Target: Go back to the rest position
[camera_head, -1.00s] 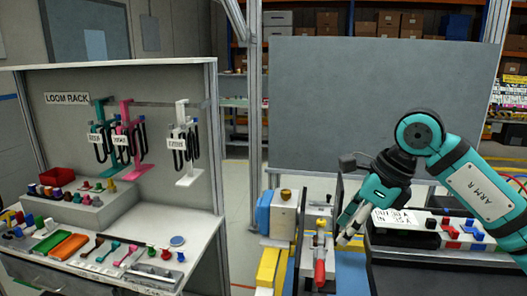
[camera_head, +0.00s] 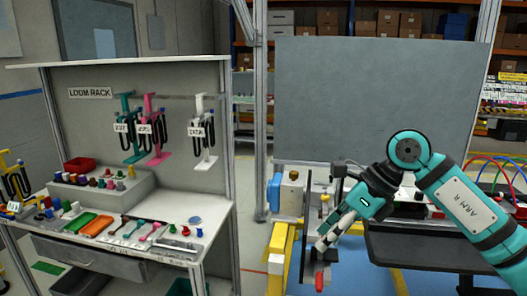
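My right arm, marked ARM R, comes in from the right edge with its teal wrist bent down. My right gripper (camera_head: 324,240) points down and left, in front of the narrow fixture with a red handle (camera_head: 319,277). No object shows clearly in its fingers, and the gap between them is too small to make out. Whether it touches the fixture I cannot tell. My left gripper and arm are not in view.
A loom rack (camera_head: 90,92) with hanging looms on teal, pink and white holders stands at left, above a bench with a red bin (camera_head: 80,165) and coloured trays. A large grey panel (camera_head: 375,95) stands behind.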

